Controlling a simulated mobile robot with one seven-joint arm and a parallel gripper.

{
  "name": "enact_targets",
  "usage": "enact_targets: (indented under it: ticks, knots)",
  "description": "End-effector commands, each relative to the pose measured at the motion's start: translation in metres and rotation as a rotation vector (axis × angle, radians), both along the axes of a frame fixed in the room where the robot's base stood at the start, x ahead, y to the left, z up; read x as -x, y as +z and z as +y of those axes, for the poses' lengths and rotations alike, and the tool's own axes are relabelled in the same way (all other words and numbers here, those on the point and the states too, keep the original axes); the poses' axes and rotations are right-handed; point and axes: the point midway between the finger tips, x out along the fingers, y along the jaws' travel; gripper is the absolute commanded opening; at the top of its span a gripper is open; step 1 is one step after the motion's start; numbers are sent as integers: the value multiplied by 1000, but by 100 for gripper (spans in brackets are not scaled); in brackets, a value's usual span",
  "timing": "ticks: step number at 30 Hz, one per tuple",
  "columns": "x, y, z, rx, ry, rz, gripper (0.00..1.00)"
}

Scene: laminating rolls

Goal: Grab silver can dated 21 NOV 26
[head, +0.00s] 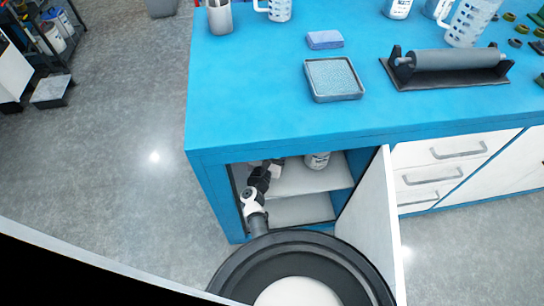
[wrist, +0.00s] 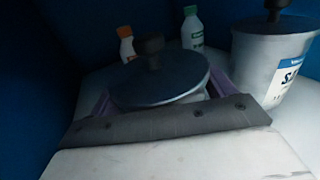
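In the wrist view, a silver can (wrist: 291,75) with a knobbed lid and a partly visible white-and-blue label stands at right. A second lidded container shows mainly as a dark round lid with a knob (wrist: 160,80); its body is mostly hidden. No date is readable on either. My gripper (wrist: 160,98) has its purple fingers spread on either side of the second container; whether they touch it is hidden. In the head view my gripper (head: 270,168) reaches inside the open cabinet, and a labelled container (head: 317,161) stands on the shelf to its right.
Behind the cans stand an orange-capped bottle (wrist: 127,44) and a green-capped bottle (wrist: 192,28). Blue cabinet walls close in on the sides. The cabinet door (head: 370,215) stands open at right. The blue worktop (head: 250,100) is above, holding a tray (head: 334,96) and a roller (head: 455,59).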

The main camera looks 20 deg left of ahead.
Motion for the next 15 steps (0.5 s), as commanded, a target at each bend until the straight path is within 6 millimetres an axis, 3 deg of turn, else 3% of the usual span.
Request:
enact_targets:
  ticks: [2,15]
  knots:
    - [0,0,0,0,0,0,71]
    - [0,0,0,0,0,0,15]
